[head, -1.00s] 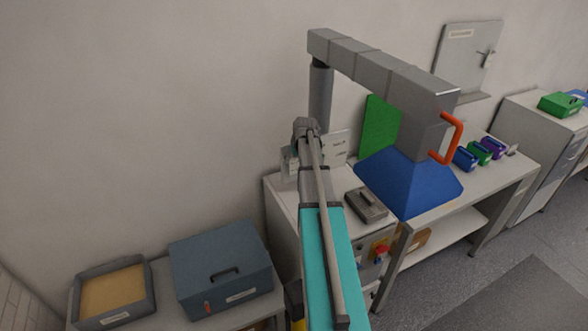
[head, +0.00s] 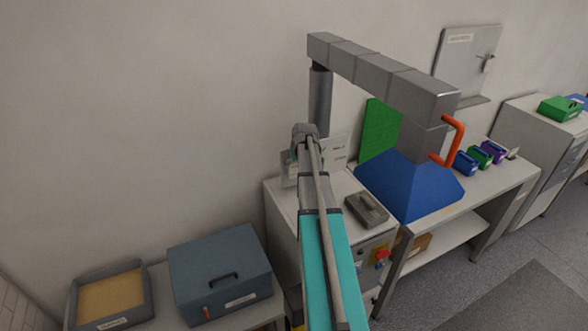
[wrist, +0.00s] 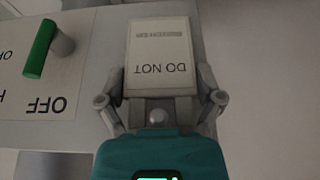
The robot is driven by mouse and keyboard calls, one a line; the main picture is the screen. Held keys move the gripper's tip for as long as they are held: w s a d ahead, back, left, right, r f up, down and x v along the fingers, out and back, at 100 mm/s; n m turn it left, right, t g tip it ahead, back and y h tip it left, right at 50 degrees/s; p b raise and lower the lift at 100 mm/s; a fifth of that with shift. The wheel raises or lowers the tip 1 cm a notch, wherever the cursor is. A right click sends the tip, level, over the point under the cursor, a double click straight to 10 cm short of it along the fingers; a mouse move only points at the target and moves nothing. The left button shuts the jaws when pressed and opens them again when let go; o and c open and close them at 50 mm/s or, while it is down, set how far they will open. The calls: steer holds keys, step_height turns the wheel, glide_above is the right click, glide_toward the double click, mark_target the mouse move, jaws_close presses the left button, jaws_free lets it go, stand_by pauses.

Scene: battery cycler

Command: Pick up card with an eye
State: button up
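In the wrist view a pale card (wrist: 160,52) with the upside-down words "DO NOT" lies ahead of my gripper (wrist: 160,85). Its smaller line of text is too blurred to read, and I cannot make out an eye in it. My gripper's two fingers stand apart, one on each side of the card. Narrow gaps seem to show between fingers and card, so it looks open around it. In the head view my gripper (head: 304,134) is over the back of the white cabinet, and my arm partly hides the area there.
A green handle (wrist: 39,50) sits on a plate marked "OFF" left of the card. The white cabinet (head: 281,208) carries a grey device (head: 367,210). A blue hood (head: 410,186) stands to the right. A blue-grey box (head: 220,270) and a tray (head: 148,290) stand lower left.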

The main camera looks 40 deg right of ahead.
steer(key=shift+c, duration=0.6)
steer(key=shift+r, duration=0.1)
steer(key=shift+r+p, duration=0.3)
steer(key=shift+p, duration=0.1)
steer(key=s+a, duration=0.4)
steer(key=s, duration=1.3)
steer(key=shift+s+a, duration=0.15)
steer(key=shift+s, duration=0.1)
steer(key=shift+f, duration=0.15)
step_height(320, 180, down, 14)
steer(key=b, duration=1.3)
steer(key=shift+r+b, duration=0.25)
steer(key=shift+b, duration=0.15)
steer(key=shift+s, duration=0.1)
